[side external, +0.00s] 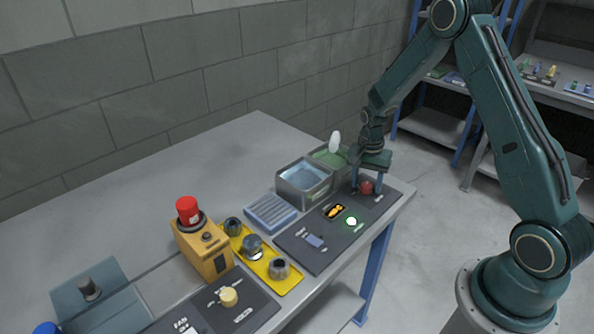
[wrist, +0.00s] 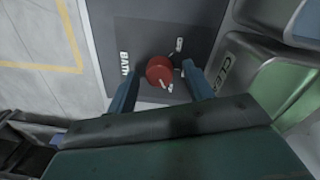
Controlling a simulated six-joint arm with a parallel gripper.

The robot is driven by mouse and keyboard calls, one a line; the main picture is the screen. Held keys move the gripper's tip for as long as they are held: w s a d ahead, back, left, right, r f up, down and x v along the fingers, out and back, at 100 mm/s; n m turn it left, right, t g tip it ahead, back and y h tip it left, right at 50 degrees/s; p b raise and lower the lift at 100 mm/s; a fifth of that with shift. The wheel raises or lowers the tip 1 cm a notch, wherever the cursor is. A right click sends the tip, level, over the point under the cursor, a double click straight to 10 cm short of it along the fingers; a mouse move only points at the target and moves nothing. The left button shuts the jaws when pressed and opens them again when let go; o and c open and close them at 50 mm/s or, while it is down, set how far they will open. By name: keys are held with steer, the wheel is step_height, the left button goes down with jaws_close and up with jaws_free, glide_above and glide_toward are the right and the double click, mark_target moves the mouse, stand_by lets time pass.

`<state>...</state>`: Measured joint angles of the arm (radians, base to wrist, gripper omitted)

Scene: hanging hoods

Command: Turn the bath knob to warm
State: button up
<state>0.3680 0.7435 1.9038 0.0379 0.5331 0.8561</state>
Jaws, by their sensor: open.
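The bath knob (side external: 367,187) is a red round knob at the far right end of a dark panel (side external: 318,260). In the wrist view the red knob (wrist: 159,70) has a pale mark on its lower right side, beside a BATH label (wrist: 125,64). Small white labels lie above right and below right of it; I cannot read them. My gripper (side external: 367,184) is over the knob, pointing down. In the wrist view my gripper (wrist: 158,84) is open, one finger on each side of the knob, with visible gaps. Whether the fingertips reach the panel is unclear.
A yellow tray (side external: 262,262) and a yellow box with a red top (side external: 203,245) stand left.

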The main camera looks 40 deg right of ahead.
steer(key=c, duration=1)
steer(key=shift+n, duration=0.4)
steer(key=n, duration=0.5)
steer(key=shift+r, duration=0.1)
steer(key=n, duration=0.6)
steer(key=shift+t, duration=0.3)
steer(key=o, duration=1)
